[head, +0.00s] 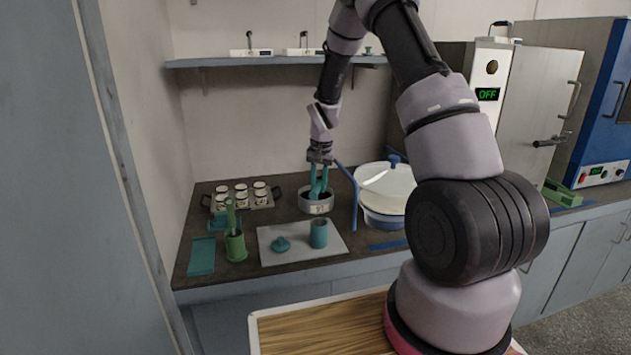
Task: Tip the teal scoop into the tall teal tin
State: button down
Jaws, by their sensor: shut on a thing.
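My gripper (319,163) is small in the head view, pointing down over a round metal pan (318,208) with a pale label. Teal parts, which I take to be the teal scoop (319,184), show below the gripper and reach down to the pan's dark inside. I cannot clearly separate scoop from fingers, and the scoop's bowl is hidden. The tall teal tin (319,234) stands upright and open on a grey tray (333,250), in front of the pan. A teal knobbed lid (282,244) lies on the tray left of the tin.
A green holder (235,246), a teal slab (201,256) and a rack of several labelled jars (220,200) stand left. A bent blue bar (355,207) and a white-lidded pot (388,192) are close on the pan's right. A shelf (270,61) hangs above.

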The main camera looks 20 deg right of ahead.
jog(key=s+f+n, duration=0.1)
jog(key=s+n, duration=0.4)
jog(key=s, duration=0.8)
jog(key=shift+d+n+y, duration=0.3)
jog(key=shift+d, duration=0.1)
jog(key=shift+f, duration=0.15)
jog(key=a+f+h, duration=0.1)
jog(key=h, duration=0.6)
jog(key=a+f+n+t+h, duration=0.1)
jog(key=h, duration=0.5)
jog(key=f+n+t+h, duration=0.1)
jog(key=h, duration=0.6)
jog(key=shift+a+h, duration=0.3)
jog(key=shift+a, duration=0.1)
dwell(0.3)
dwell(0.7)
